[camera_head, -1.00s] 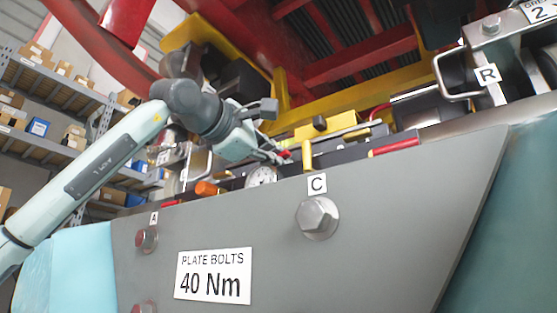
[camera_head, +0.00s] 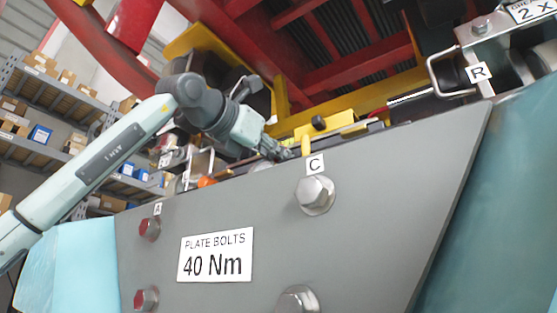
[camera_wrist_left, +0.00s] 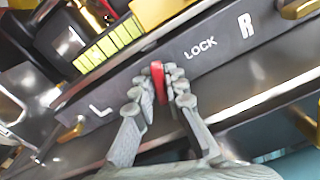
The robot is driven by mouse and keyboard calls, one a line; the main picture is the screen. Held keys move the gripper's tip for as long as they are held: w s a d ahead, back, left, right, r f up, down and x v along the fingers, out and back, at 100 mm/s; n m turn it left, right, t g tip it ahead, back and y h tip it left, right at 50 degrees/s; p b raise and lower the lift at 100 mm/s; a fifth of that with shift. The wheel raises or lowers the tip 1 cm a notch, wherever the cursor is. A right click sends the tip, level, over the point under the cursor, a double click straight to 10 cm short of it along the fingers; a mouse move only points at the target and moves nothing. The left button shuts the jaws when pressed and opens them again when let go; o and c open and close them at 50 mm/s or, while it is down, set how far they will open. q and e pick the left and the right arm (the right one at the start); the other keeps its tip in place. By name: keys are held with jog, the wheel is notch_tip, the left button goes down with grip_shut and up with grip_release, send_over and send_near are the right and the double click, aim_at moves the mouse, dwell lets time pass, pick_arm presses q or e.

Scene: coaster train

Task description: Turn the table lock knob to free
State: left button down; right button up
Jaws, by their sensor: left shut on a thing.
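The red lock knob (camera_wrist_left: 158,78) shows in the left wrist view as a narrow red bar on a dark panel strip. The strip (camera_wrist_left: 235,58) carries the words LOCK and R on one side and L on the other. My left gripper (camera_wrist_left: 157,92) is shut on the knob, with one finger on each side of it. In the head view my left gripper (camera_head: 284,155) reaches down behind the top edge of the grey plate. The knob cannot be made out there. My right gripper is in neither view.
The grey plate (camera_head: 360,235) with bolts and a "40 Nm" label stands in front. A yellow block (camera_head: 328,127) and a yellow beam lie behind the gripper. A metal handle marked R (camera_head: 445,75) is at the right. Shelves (camera_head: 60,120) stand far left.

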pick_arm(q)
jog(key=shift+r+n+b, duration=0.1)
jog(key=shift+n+b, duration=0.5)
jog(key=shift+n, duration=1.3)
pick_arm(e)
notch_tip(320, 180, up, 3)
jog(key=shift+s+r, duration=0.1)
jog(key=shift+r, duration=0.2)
pick_arm(q)
jog(key=c, duration=1.9)
grip_release()
jog(key=v, duration=1.2)
